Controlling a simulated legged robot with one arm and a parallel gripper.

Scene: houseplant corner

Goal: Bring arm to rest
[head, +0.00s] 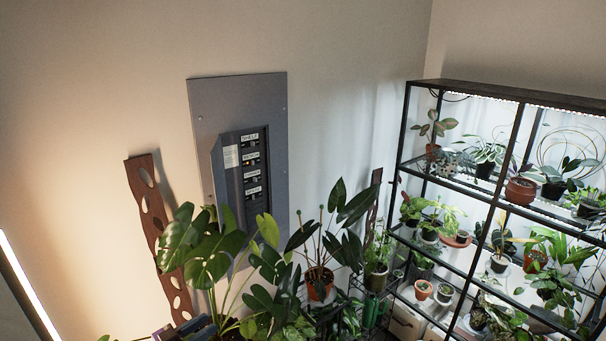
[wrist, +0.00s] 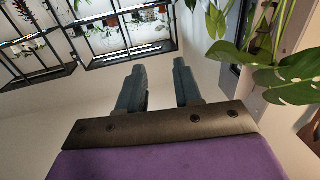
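My gripper (wrist: 160,78) shows in the wrist view with its two dark fingers apart and nothing between them. Behind the fingers are a dark bar and a purple body, which are mine. In the head view, a small dark and purple piece at the bottom edge, left of centre, is partly behind leaves; it looks like part of my arm. The rest of the arm is out of that view.
A grey wall panel (head: 265,100) has labelled switches. Leafy plants (head: 207,255) stand in front of it. A perforated brown board (head: 150,205) leans at left. A black lit shelf (head: 470,180) with potted plants fills the right. Leaves (wrist: 290,75) are close right of my gripper.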

